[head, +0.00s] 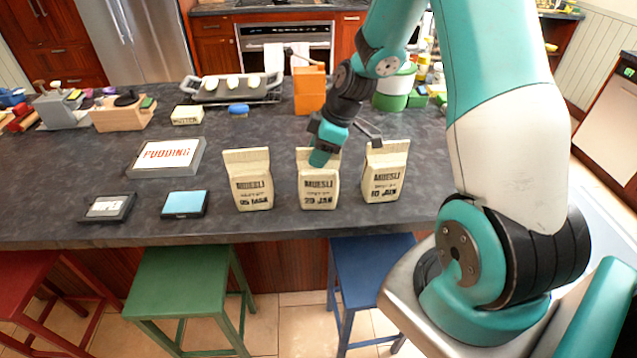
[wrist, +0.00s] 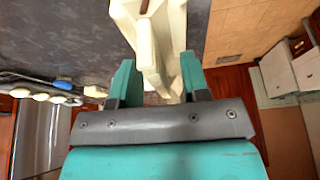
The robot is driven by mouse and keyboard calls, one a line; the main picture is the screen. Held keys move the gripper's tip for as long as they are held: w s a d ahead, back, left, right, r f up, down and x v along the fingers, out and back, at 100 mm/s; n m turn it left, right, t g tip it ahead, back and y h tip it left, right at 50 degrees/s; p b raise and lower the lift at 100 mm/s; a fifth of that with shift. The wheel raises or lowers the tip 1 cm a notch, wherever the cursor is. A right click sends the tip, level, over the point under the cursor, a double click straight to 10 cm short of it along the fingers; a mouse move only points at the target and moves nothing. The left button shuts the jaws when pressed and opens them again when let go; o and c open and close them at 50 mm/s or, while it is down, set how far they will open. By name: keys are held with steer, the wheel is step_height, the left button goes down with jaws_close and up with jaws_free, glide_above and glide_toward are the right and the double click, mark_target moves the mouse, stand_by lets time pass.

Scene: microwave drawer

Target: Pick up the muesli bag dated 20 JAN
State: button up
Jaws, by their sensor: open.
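Three cream muesli bags stand upright in a row near the counter's front edge. The middle muesli bag (head: 319,190) has a small date that seems to read 20 JAN. The left bag (head: 248,180) has a date that looks like 05 MAR, and the right bag (head: 385,172) seems to read 10 JAN. My gripper (head: 320,158) is at the top of the middle bag and hides part of its upper edge. In the wrist view a cream bag (wrist: 150,45) reaches between the open fingers of my gripper (wrist: 160,78). Whether either finger touches it I cannot tell.
The dark counter (head: 90,165) also holds a pudding box (head: 166,156), a black box (head: 107,207) and a blue-topped box (head: 185,204) to the left. An orange block (head: 310,92) stands behind. Green (head: 188,275) and blue (head: 368,262) stools stand in front.

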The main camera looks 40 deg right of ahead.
steer(key=shift+f, duration=0.1)
stand_by(0.3)
steer(key=c, duration=0.8)
jaws_close()
steer(key=shift+s+f, duration=0.1)
steer(key=shift+s, duration=0.05)
